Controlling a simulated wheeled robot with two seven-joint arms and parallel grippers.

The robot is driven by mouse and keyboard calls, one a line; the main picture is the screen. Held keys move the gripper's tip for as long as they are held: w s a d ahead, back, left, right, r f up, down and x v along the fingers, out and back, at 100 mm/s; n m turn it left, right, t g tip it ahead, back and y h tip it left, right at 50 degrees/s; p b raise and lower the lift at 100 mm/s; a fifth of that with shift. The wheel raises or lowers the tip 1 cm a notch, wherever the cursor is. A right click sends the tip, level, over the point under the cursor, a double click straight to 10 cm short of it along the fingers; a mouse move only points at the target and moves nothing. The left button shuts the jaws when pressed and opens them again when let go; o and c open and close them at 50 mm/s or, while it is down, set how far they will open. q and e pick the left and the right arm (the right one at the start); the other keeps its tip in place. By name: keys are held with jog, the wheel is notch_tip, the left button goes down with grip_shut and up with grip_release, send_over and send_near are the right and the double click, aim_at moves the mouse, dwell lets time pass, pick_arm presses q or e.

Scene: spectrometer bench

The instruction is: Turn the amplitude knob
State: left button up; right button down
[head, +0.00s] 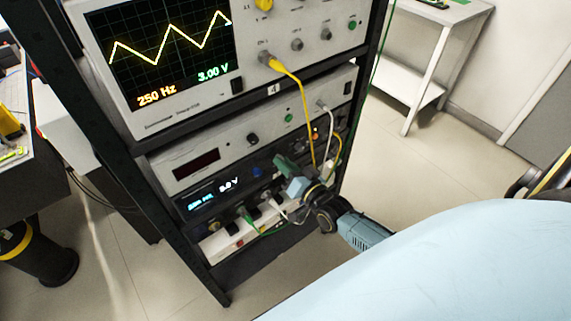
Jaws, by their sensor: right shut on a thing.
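The generator (205,208) with a small blue-lit display (211,194) sits in a lower bay of the rack; its voltage reading looks like 5.0 V, the rest is too small to read surely. My right gripper (280,170) reaches in from the right to the right part of this panel. It is shut on what appears to be the amplitude knob, which the fingers hide. A small blue knob (257,171) shows just left of the fingers. The oscilloscope (165,50) above shows a yellow triangle wave, 250 Hz and 3.00 V. My left gripper is not in view.
Yellow, white and green cables hang around my right gripper; the yellow cable (304,100) runs down from the oscilloscope. A white power strip (222,243) lies below. A white side table (425,60) stands back right, with open floor between.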

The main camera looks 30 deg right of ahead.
jog(key=c, duration=1.3)
grip_release()
jog(key=shift+s, duration=0.1)
jog(key=s, duration=0.8)
jog(key=s+d, duration=0.1)
jog(key=s, duration=0.4)
jog(key=shift+s, duration=0.1)
jog(key=shift+f, duration=0.1)
